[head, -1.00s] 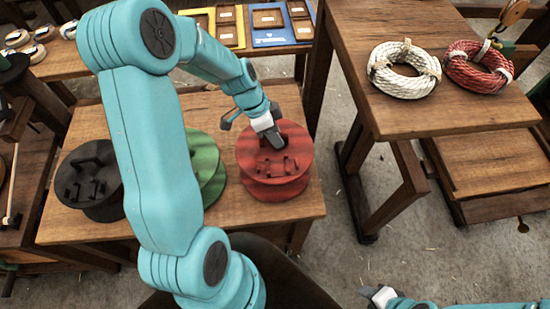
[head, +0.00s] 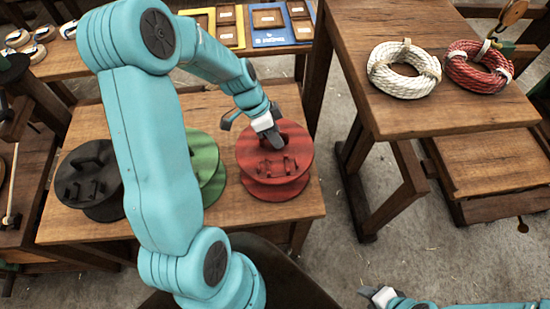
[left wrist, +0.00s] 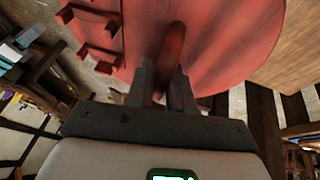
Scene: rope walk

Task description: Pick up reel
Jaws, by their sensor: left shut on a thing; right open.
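A red reel (head: 275,183) stands on the wooden table on the right side of its top. A green reel (head: 208,165) is beside it, partly hidden behind my left arm, and a black reel (head: 88,180) is at the left. My left gripper (head: 274,143) is at the top of the red reel. In the left wrist view its fingers (left wrist: 167,88) are shut on a red handle bar (left wrist: 172,50) that rises from the reel's red disc (left wrist: 228,45). My right gripper (head: 378,296) is low at the bottom edge, open and apart from everything.
The reels' table (head: 235,222) has bare wood at its front edge. A higher table (head: 440,118) at the right holds a white rope coil (head: 403,70) and a red rope coil (head: 478,68). Blue and yellow trays (head: 272,36) lie on a bench behind.

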